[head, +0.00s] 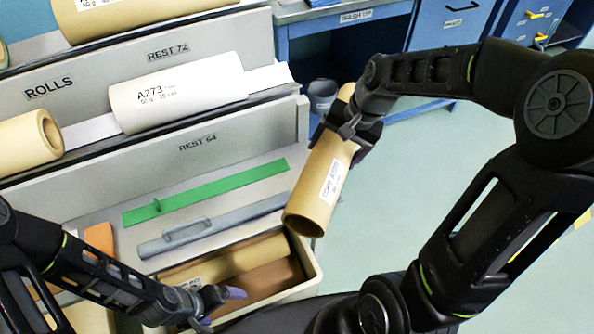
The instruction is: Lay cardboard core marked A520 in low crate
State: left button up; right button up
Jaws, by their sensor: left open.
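A brown cardboard core (313,195) with a white label hangs tilted over the right end of the low crate. The label's print is too small to read surely. My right gripper (346,132) is shut around the core's upper part. The core's open lower end is just above and beside the crate's back right corner. The low crate (312,268) is pale-walled with a brown inside, and another tan tube (247,257) lies along its back. My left gripper (222,303) is open and empty at the crate's front left, hiding part of it.
A grey stepped rack (225,147) holds a white roll marked A273 (180,92) and several tan rolls. A green straightedge (205,192) and a grey one (212,226) lie on the ledge behind the crate. A blue bench (345,43) stands at the back. The floor at right is clear.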

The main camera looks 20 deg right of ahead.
notch_tip(320, 180, down, 6)
jog(key=shift+b, duration=0.45)
jog(key=shift+f, duration=0.1)
jog(key=shift+f+b, duration=0.35)
jog(key=shift+f, duration=1.45)
jog(key=shift+f, duration=0.2)
jog(key=o, duration=2)
jog(key=shift+r, duration=0.15)
